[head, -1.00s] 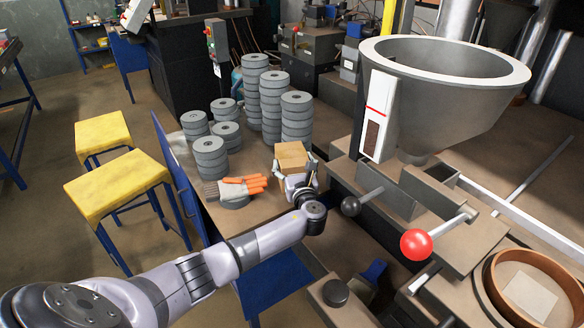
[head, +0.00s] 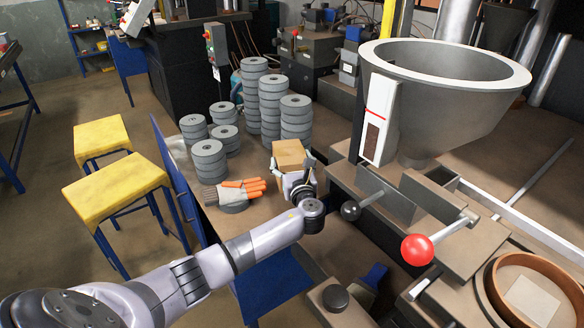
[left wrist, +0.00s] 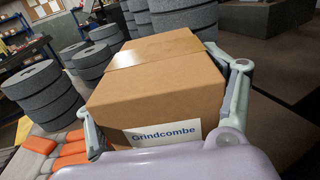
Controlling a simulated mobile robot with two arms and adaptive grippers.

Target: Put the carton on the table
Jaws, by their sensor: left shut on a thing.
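The brown carton (head: 289,152) is at the right side of the table, in front of the stacks of discs in the head view. My left gripper (head: 294,168) is shut on it, with a finger on each side. In the left wrist view the carton (left wrist: 155,82) fills the middle, its "Grindcombe" label facing the camera. Its underside is hidden, so I cannot tell whether it touches the table (head: 238,220). My right gripper is not in view.
Stacks of grey flap discs (head: 270,108) stand behind the carton, and shorter stacks (head: 208,160) to its left. Orange-and-grey gloves (head: 238,190) lie on a disc left of it. A machine with a grey hopper (head: 440,95) and red knob (head: 417,249) is close on the right.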

